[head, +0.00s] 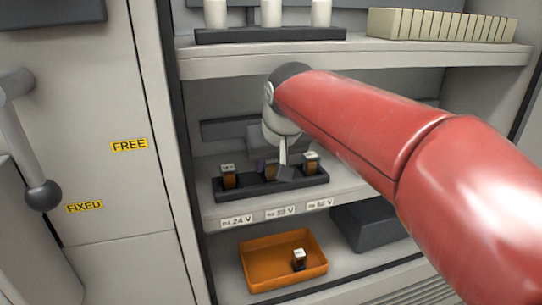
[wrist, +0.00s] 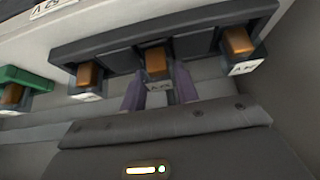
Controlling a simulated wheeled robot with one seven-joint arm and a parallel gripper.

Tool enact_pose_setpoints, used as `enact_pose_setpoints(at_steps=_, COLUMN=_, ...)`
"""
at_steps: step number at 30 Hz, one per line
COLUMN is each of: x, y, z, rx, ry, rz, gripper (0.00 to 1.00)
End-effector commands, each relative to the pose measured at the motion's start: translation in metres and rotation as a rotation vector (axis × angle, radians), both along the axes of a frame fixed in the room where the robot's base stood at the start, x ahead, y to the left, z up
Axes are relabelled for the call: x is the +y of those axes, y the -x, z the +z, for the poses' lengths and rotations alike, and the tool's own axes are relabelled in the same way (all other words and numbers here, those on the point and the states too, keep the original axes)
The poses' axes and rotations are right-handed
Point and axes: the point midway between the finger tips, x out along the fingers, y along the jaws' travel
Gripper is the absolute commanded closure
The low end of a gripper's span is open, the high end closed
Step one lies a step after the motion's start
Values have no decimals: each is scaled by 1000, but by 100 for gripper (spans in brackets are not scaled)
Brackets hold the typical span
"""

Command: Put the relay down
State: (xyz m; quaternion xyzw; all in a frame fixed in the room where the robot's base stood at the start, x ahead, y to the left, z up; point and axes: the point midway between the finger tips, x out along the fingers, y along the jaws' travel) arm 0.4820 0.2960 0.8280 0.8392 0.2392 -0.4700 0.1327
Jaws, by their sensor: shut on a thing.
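My gripper (wrist: 158,88) is shut on the middle relay (wrist: 155,62), an orange-brown block with a pale labelled end, between its two purple fingers. The relay also shows in the head view (head: 271,168), partly behind the gripper. It is at the middle place of a dark holder (head: 260,188) on the middle shelf; I cannot tell whether it is fully seated. Two other relays stand in this holder, one at the left (head: 228,176) and one at the right (head: 311,162).
Labels for 24 V and other voltages (head: 237,221) line the shelf edge. An orange bin (head: 262,285) below holds one relay (head: 299,259). A green holder (wrist: 25,76) with another relay (wrist: 14,95) shows in the wrist view. An upper shelf (head: 350,60) overhangs my arm.

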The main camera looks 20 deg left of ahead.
Motion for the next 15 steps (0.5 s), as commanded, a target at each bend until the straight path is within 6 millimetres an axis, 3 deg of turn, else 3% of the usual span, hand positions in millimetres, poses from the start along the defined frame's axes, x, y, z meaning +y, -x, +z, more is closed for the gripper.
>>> enact_pose_setpoints(at_steps=9, x=0, y=0, z=-5, rx=-1, ry=-1, rz=-1, gripper=96)
enact_pose_setpoints(at_steps=10, x=0, y=0, z=-3, rx=-1, ry=-1, rz=-1, gripper=66)
enact_pose_setpoints(at_steps=15, x=0, y=0, z=-3, rx=-1, ry=-1, rz=-1, gripper=48)
